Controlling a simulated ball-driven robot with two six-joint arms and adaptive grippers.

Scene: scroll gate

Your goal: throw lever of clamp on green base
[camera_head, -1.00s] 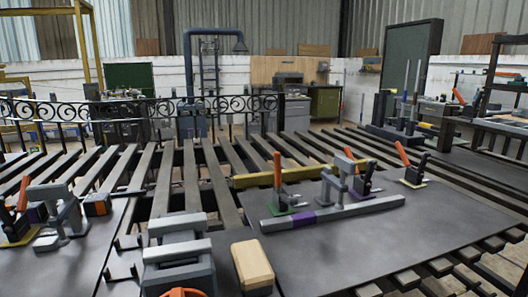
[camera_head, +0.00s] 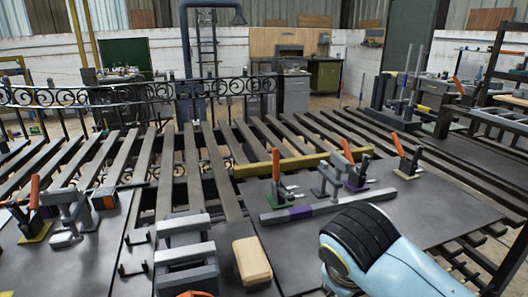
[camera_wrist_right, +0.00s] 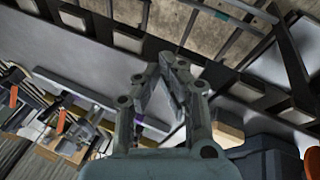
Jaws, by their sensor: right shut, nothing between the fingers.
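The clamp on the green base (camera_head: 277,180) stands on the dark plate right of centre in the head view. Its orange lever points up, slightly tilted. A clamp with an orange lever and purple base (camera_head: 355,178) stands to its right, past a grey bracket (camera_head: 330,178). My right arm enters at the lower right of the head view; its gripper is not visible there. In the right wrist view my right gripper (camera_wrist_right: 170,62) is shut and empty. Clamps with orange levers (camera_wrist_right: 60,122) show beyond it at the left, apart from the fingers. My left gripper is not in view.
A grey bar with a purple band (camera_head: 300,212) lies in front of the clamps, and a yellow bar (camera_head: 255,168) behind. A third orange-levered clamp (camera_head: 405,158) stands farther right. Grey blocks (camera_head: 183,250) and a tan block (camera_head: 252,262) stand at front centre. Another clamp (camera_head: 35,212) is at left.

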